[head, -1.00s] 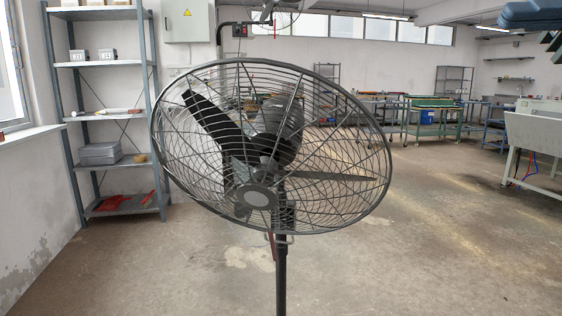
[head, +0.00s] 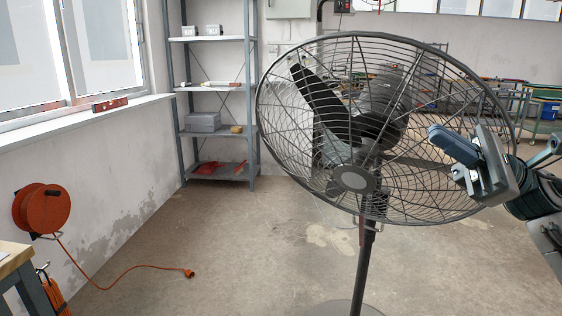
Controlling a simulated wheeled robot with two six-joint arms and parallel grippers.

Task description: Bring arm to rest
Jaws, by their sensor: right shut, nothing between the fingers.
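My right gripper (head: 452,150) is at the right side of the head view, in front of the right part of the fan's cage. Its fingers point to the left, lie together and hold nothing. Part of my right arm shows behind it at the right edge. I cannot tell from this view whether the gripper touches the cage. My left gripper is out of view.
A black pedestal fan (head: 355,180) stands close in front, on a round base. A metal shelf (head: 215,90) stands at the back wall. An orange cable reel (head: 42,208) hangs on the left wall, its cable trailing over the floor. The floor left of the fan is mostly clear.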

